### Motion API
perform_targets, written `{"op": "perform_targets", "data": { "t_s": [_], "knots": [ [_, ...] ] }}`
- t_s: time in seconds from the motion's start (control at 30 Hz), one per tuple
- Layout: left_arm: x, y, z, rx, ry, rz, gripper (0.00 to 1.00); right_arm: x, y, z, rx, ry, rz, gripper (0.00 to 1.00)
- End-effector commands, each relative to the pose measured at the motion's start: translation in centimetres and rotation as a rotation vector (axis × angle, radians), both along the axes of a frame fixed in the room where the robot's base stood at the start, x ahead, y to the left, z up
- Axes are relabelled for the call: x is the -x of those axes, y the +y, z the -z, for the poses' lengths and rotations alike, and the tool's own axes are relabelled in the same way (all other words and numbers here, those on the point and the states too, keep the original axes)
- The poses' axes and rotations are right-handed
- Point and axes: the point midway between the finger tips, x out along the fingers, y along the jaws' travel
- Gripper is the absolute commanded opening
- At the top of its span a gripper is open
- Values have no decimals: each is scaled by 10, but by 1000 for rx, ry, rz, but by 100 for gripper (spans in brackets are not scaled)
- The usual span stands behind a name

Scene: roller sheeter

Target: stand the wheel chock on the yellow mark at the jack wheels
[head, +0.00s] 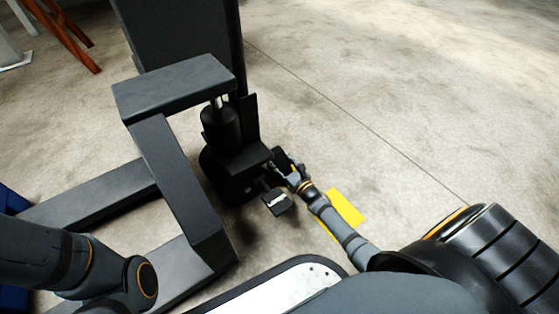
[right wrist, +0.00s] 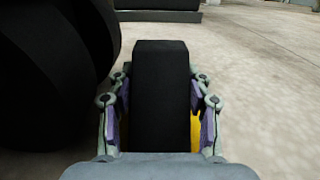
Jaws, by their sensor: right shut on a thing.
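The wheel chock (right wrist: 160,95) is a black block. In the right wrist view it stands between the two fingers of my right gripper (right wrist: 160,105), which is shut on it. In the head view my right gripper (head: 292,177) is low beside the black jack (head: 222,128), and the chock is hard to tell from the dark jack parts. A large black rounded wheel (right wrist: 50,75) is close on the left in the wrist view. My left gripper is out of view.
A dark steel frame (head: 175,180) stands around the jack on the left. A small pedal (head: 278,203) sticks out from the jack near my right gripper. Orange legs (head: 65,35) stand at the far left. The concrete floor to the right is clear.

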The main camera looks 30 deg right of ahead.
Motion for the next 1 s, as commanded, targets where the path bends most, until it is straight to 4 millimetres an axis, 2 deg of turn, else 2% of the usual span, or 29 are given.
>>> {"op": "perform_targets", "data": {
  "t_s": [0.27, 0.83, 0.87, 1.0],
  "knots": [
    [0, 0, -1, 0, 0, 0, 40, -1, 0, -2, -1, -4, -1, 0],
    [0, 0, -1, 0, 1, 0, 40, -1, 0, 9, 0, -3, -1, 0],
    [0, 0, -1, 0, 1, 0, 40, -1, 0, 9, 0, -3, -1, 52],
    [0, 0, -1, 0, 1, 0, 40, -1, 0, 9, 0, -2, -1, 71]
  ]
}}
